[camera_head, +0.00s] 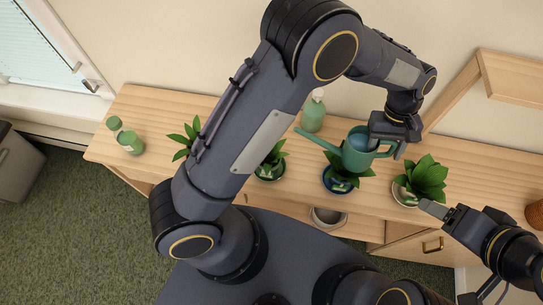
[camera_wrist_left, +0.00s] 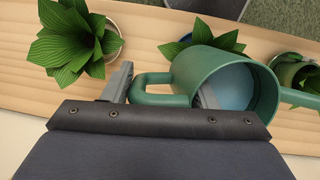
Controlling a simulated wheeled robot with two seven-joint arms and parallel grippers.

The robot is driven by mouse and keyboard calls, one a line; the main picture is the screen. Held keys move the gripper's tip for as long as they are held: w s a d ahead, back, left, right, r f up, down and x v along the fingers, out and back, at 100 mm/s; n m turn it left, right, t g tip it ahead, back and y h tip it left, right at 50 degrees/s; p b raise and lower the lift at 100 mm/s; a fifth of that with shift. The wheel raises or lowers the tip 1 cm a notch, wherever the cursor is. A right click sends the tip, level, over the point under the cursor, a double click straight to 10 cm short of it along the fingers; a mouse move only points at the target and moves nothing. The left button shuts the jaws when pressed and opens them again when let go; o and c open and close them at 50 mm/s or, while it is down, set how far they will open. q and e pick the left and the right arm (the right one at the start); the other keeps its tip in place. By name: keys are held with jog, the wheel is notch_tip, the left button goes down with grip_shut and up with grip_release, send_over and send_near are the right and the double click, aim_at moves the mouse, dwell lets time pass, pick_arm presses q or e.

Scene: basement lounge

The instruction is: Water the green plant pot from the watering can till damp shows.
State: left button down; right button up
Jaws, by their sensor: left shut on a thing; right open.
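The teal watering can (camera_head: 358,158) hangs above the wooden sideboard, with bluish water visible inside. My left gripper (camera_head: 397,148) is shut on its handle; in the left wrist view, the fingers (camera_wrist_left: 163,88) stand either side of the handle beside the can (camera_wrist_left: 222,72). The spout points left in the head view, its tip near the soap bottle. The green plant pot (camera_head: 270,178) stands left of the can, partly hidden by its leaves and my left arm. Its soil dampness cannot be told. My right gripper (camera_head: 433,208) is open and empty, near the cream pot.
A blue pot (camera_head: 328,180) with a plant stands below the can, and a cream pot (camera_head: 403,196) to its right. Another plant (camera_head: 181,140) is partly behind my left arm.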

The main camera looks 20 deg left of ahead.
aim_at(393, 143)
pick_arm(q)
jog(key=shift+w+d+f+y, duration=0.15)
jog(key=shift+d+f+y, duration=0.15)
jog(key=shift+f+y, duration=0.35)
jog(key=shift+r, duration=2.45)
